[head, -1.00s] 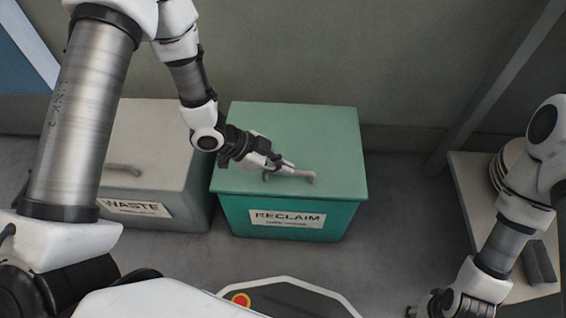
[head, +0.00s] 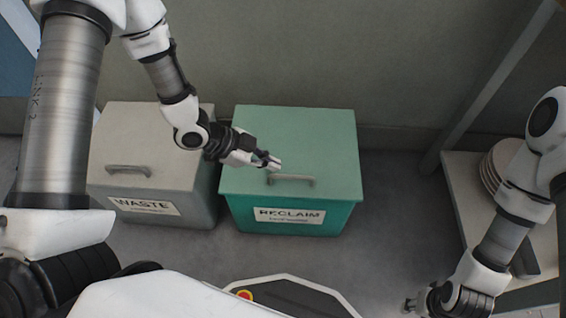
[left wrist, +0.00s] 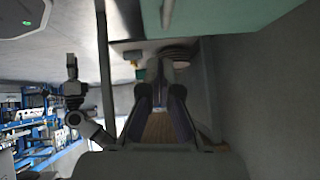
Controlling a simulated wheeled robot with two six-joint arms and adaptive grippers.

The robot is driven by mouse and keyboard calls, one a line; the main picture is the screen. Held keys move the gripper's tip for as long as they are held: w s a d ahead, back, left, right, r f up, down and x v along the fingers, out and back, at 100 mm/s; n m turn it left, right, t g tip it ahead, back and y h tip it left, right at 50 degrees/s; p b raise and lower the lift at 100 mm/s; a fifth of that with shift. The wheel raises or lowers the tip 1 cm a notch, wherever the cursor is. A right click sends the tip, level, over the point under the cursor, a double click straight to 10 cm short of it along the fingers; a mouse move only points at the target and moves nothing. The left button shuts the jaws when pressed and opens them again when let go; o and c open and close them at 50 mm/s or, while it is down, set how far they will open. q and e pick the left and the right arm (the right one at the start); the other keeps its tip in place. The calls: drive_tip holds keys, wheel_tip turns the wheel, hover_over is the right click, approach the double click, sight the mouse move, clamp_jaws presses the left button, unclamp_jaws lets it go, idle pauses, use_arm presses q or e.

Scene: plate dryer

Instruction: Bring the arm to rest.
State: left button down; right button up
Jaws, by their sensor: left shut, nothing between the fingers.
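My left gripper (head: 272,162) is shut and empty. It is over the green RECLAIM bin (head: 335,150), just behind the lid's grey handle (head: 290,180); a gap to the handle cannot be judged. The bin's lid is closed. In the left wrist view the left gripper's fingers (left wrist: 158,92) show dark and close together, with nothing seen between them. My right gripper (head: 412,303) is low at the right of the head view, small and partly cut off by its own arm, so its fingers cannot be made out.
A grey WASTE bin (head: 150,170), lid closed, stands left of the green bin. At the right a light table (head: 460,180) bears a stack of plates (head: 490,172) and a dark object partly behind my right arm. Grey floor (head: 400,220) is free between bin and table.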

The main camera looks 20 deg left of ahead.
use_arm(q)
drive_tip(key=p+v, duration=0.1)
drive_tip(key=v, duration=0.3)
drive_tip(key=shift+s+a+r, duration=0.1)
drive_tip(key=shift+a+r, duration=0.15)
drive_tip(key=shift+a, duration=0.05)
use_arm(e)
wheel_tip(320, 180, up, 2)
drive_tip(key=shift+r, duration=0.1)
use_arm(q)
drive_tip(key=s+d+f+n+g+y, duration=0.2)
drive_tip(key=s+f+n+g+y, duration=0.15)
drive_tip(key=s+f, duration=0.9)
drive_tip(key=s+a+f+n+y, duration=0.2)
drive_tip(key=s+a+n+y, duration=0.4)
drive_tip(key=n, duration=0.6)
wheel_tip(320, 180, up, 27)
drive_tip(key=w+h+p, duration=0.1)
drive_tip(key=p, duration=2.7)
drive_tip(key=shift+w+a, duration=0.25)
drive_tip(key=shift+w, duration=0.1)
use_arm(e)
wheel_tip(320, 180, up, 28)
drive_tip(key=shift+f, duration=0.25)
